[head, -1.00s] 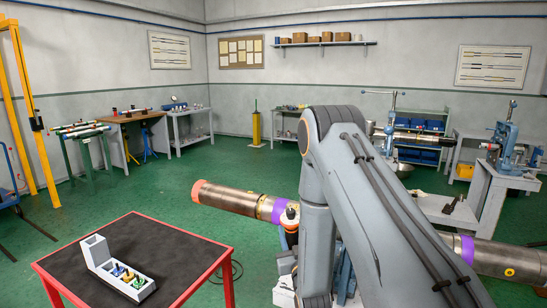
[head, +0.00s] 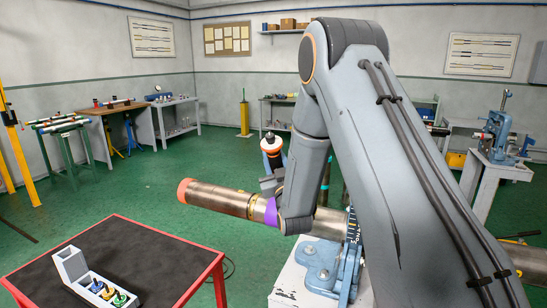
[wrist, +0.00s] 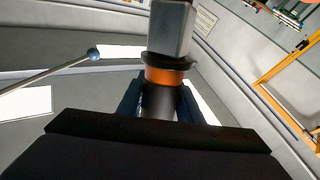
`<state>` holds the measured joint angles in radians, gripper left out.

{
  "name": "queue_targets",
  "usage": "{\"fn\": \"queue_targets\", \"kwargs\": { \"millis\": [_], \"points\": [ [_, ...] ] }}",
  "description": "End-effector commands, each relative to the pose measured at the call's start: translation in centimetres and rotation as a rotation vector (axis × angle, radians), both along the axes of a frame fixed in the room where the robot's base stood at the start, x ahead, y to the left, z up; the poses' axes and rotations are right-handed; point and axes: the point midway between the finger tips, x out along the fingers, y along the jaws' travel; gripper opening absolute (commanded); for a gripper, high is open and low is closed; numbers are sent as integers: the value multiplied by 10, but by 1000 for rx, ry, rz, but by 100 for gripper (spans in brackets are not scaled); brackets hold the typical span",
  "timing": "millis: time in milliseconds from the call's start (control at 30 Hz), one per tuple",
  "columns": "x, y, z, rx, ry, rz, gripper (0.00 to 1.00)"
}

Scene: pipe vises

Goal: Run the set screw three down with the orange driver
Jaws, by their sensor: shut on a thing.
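The orange driver (head: 271,146), with an orange band and dark ends, is upright in my gripper. In the wrist view, the driver (wrist: 164,76) shows its orange band, dark collar and grey end between the blue-grey fingers. My gripper (wrist: 160,105) is shut on it. In the head view the driver is above and behind the steel pipe (head: 222,199), apart from it in the picture. The pipe has an orange end and a purple band (head: 271,212). It runs behind my arm into the blue vise (head: 322,262). I cannot make out set screw three.
A red-edged table (head: 112,232) stands at front left. A grey rack (head: 70,265) on it holds blue, yellow and green-marked pieces. Workbenches line the back wall. Another blue vise (head: 497,135) stands at right. Green floor is open behind the pipe.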

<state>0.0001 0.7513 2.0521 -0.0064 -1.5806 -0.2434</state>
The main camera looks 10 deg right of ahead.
Motion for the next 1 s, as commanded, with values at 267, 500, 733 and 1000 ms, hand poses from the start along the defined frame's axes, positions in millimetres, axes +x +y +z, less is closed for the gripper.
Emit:
{"fn": "queue_targets", "kwargs": {
  "millis": [267,500,733,1000],
  "points": [
    [0,1,1,0,-4,1,0],
    [-1,-1,0,0,-5,-2,0],
    [5,-7,-19,0,-4,-3,0],
    [12,-12,-38,0,-4,-2,0]
  ]
}}
